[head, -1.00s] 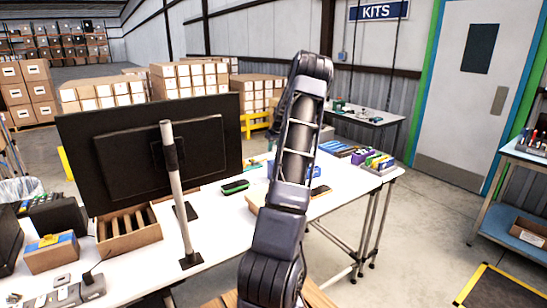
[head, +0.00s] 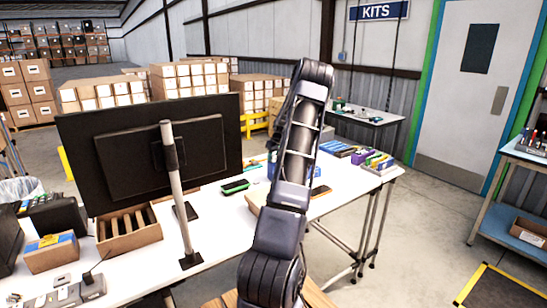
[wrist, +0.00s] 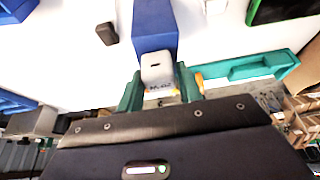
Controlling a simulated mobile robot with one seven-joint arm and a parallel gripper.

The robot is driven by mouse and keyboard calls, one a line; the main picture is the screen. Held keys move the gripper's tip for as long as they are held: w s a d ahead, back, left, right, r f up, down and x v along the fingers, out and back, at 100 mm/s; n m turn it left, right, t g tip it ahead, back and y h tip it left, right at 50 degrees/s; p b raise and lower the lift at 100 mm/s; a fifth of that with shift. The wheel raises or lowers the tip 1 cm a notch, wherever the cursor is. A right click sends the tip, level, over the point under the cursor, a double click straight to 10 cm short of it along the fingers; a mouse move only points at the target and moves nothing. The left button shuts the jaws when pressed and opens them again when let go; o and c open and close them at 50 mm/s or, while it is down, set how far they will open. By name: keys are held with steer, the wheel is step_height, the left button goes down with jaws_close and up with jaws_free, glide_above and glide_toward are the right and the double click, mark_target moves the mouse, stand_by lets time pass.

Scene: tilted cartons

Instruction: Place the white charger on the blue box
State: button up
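The white charger (wrist: 157,68) is between the two green fingers of my gripper (wrist: 160,88) in the wrist view. The fingers lie against its two sides, and a small dark port shows on its face. The blue box (wrist: 155,24) lies just beyond the charger in the wrist view, and the charger overlaps its near end in the picture. I cannot tell whether they touch. In the head view my arm hides the gripper and the charger.
The white table (head: 225,215) carries a black item with a green edge (head: 235,187) and a monitor (head: 150,150). In the wrist view a small dark object (wrist: 107,33) lies left of the box and a teal item (wrist: 250,67) lies right. White surface is clear beside the box.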

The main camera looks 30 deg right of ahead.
steer(key=shift+o, duration=1.3)
steer(key=shift+r, duration=0.15)
steer(key=v, duration=1.2)
